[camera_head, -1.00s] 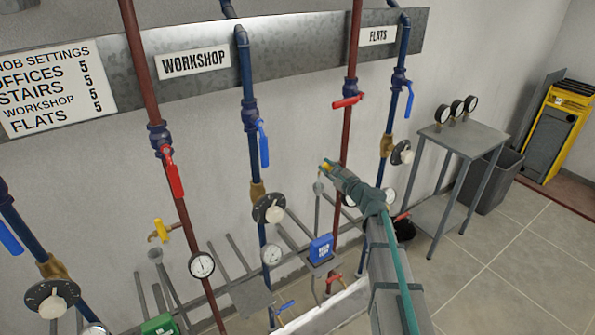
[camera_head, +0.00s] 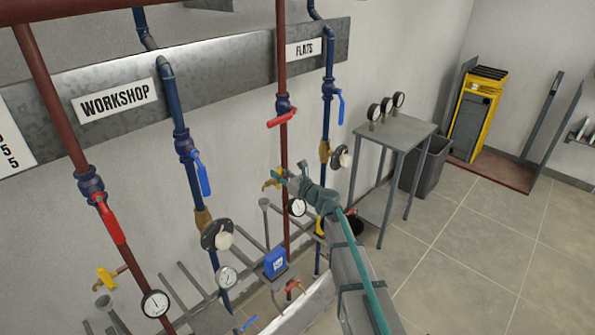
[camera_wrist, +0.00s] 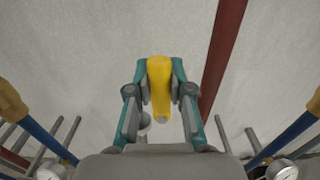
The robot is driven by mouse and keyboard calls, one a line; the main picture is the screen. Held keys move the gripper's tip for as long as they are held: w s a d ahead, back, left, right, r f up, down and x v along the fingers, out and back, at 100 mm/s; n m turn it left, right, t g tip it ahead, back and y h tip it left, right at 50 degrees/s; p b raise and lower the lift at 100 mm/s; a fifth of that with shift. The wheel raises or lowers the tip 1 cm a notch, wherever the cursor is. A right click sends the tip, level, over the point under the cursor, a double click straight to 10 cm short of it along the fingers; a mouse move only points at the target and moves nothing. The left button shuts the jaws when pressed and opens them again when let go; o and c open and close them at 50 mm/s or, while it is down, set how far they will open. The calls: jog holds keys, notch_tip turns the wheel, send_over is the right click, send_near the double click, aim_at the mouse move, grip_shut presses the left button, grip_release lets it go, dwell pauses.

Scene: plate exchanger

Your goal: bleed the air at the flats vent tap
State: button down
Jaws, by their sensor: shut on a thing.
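The flats vent tap has a yellow handle, seen between my fingertips in the wrist view (camera_wrist: 159,85); in the head view the yellow tap (camera_head: 271,181) shows beside the flats red pipe (camera_head: 282,150). My gripper (camera_head: 290,181) is at the tap, its teal fingers shut on the yellow handle from both sides. The tap's body is mostly hidden behind the handle and the fingers. A grey funnel-topped tube (camera_head: 264,203) stands just below and left of the tap. The FLATS sign (camera_head: 304,48) is above.
The flats red lever (camera_head: 281,118) sits above my gripper, and the blue lever (camera_head: 341,107) is to its right. The workshop pipes, gauges and another yellow tap (camera_head: 109,278) are at left. A blue container (camera_head: 275,262) is below.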

jog(key=shift+d, duration=0.1)
jog(key=shift+w+m, duration=0.1)
jog(key=shift+m, duration=0.2)
jog(key=c, duration=1)
grip_release()
jog(key=shift+d, duration=0.1)
jog(key=v, duration=1.2)
